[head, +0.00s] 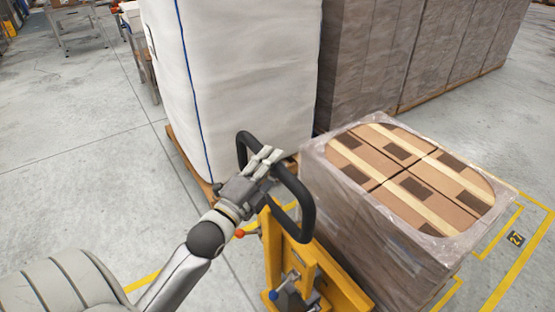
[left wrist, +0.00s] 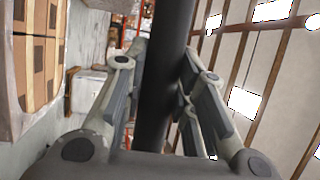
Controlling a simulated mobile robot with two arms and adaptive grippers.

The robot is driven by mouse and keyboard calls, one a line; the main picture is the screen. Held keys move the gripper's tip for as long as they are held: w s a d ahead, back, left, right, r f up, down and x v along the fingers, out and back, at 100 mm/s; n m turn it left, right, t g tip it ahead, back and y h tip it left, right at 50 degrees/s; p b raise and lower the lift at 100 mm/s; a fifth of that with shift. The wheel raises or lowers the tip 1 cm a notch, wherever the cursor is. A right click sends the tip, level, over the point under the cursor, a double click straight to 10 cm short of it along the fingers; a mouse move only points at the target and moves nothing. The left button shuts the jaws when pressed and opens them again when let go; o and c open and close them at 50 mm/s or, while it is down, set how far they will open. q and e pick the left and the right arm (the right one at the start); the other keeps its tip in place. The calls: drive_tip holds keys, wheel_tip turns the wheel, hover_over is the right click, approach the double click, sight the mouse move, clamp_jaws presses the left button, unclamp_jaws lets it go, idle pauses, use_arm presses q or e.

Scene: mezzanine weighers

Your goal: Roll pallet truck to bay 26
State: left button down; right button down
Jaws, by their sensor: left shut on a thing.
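The yellow pallet truck (head: 330,270) stands at the lower middle of the head view, with its black loop handle (head: 308,210) raised and tilted. My left gripper (head: 266,158) is shut on the handle's crossbar. In the left wrist view the dark bar (left wrist: 165,60) runs between the two fingers of the left gripper (left wrist: 158,85). A plastic-wrapped stack of brown cartons (head: 375,220) stands directly beyond the truck's body; the forks are hidden. A floor plate (head: 515,238) at the right looks like 27. No plate reading 26 shows. My right gripper is out of view.
A tall white bulk bag (head: 240,75) on a wooden pallet stands close beyond the handle. A row of wrapped grey-brown loads (head: 365,60) runs back to the right. Yellow floor lines (head: 520,262) mark the right. Open concrete floor (head: 75,180) lies left.

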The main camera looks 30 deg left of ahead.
use_arm(q)
drive_tip(key=shift+s+a, duration=0.25)
drive_tip(key=shift+s, duration=0.35)
drive_tip(key=shift+s+a, duration=0.25)
drive_tip(key=shift+s, duration=0.35)
drive_tip(key=c, duration=1.5)
unclamp_jaws()
drive_tip(key=shift+o, duration=1.3)
drive_tip(key=shift+w+d, duration=0.1)
drive_tip(key=shift+w, duration=0.15)
drive_tip(key=shift+o, duration=0.4)
drive_tip(key=shift+w+d+f, duration=0.1)
drive_tip(key=shift+w, duration=0.15)
drive_tip(key=s+f, duration=0.2)
drive_tip(key=s, duration=1)
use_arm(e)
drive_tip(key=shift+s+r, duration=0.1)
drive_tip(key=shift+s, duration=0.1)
use_arm(q)
drive_tip(key=shift+w+f, duration=0.1)
drive_tip(key=shift+w, duration=0.05)
